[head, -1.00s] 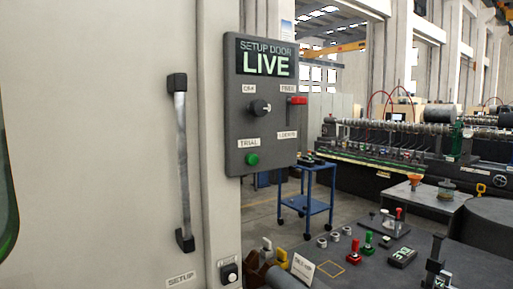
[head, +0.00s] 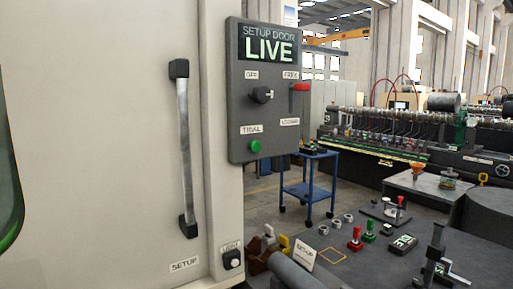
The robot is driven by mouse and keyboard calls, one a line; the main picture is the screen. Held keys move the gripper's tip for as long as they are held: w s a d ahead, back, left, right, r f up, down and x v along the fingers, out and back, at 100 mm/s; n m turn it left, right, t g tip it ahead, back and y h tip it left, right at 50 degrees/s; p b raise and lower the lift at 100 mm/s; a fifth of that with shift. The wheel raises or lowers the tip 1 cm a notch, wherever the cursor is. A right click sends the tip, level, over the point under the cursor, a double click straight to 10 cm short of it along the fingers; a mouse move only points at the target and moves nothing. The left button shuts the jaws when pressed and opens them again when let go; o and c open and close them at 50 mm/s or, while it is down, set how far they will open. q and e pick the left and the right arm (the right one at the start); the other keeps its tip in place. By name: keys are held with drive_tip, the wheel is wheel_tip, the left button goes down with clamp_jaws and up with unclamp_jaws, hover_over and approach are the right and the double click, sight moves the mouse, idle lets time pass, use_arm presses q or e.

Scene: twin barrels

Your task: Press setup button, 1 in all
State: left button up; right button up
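A dark grey control panel (head: 240,120) hangs on the pale machine front, with a screen (head: 268,50) reading "SETUP DOOR LIVE". Below the screen are a black rotary knob (head: 262,95) and a red-handled lever (head: 299,88). A round green button (head: 254,146) sits under a label that seems to read "TRIAL". Lower down, a small white button (head: 233,264) in a dark box sits under a "LIGHT" label. A "SETUP" label (head: 184,264) is on the door below its handle. Neither of my grippers is in view.
A vertical door handle (head: 184,150) stands out left of the panel. A dark bench (head: 365,272) at the lower right holds a small sign (head: 303,257), red and green pieces and metal tools. A blue cart (head: 308,190) stands behind. The space before the panel looks clear.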

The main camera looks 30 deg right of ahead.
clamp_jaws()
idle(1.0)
